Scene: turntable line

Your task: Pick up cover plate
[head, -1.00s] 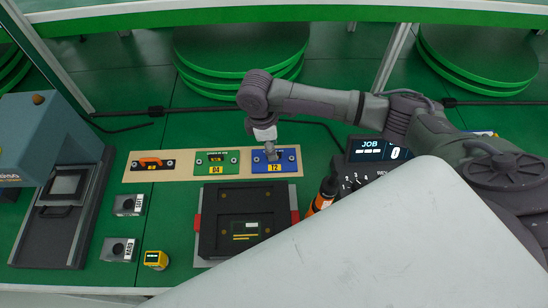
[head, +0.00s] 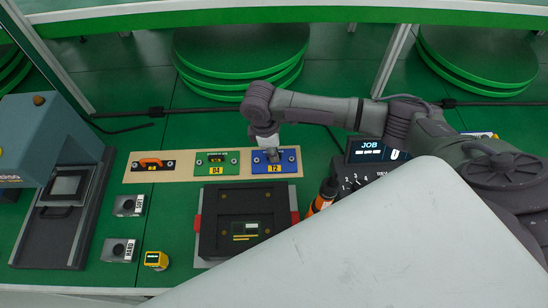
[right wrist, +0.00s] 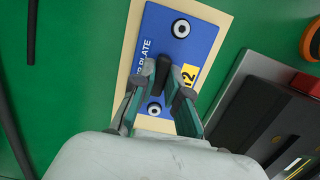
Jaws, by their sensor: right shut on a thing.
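The cover plate (head: 288,156) is blue with a yellow "12" label and a round fitting near each end. It lies at the right end of a beige board (head: 183,176). In the right wrist view, the plate (right wrist: 207,36) shows part of the word "PLATE" and a black upright handle (right wrist: 163,70) at its middle. My right gripper (head: 272,157) is above the plate, and its fingers (right wrist: 158,88) are shut on the handle from both sides. The plate looks flat on the board. My left gripper is not in view.
A green plate (head: 230,168) labelled "04" and a plate with an orange handle (head: 152,162) share the board. A black case (head: 210,238) lies just in front. An orange bottle (head: 322,198) and a JOB display (head: 369,150) stand to the right.

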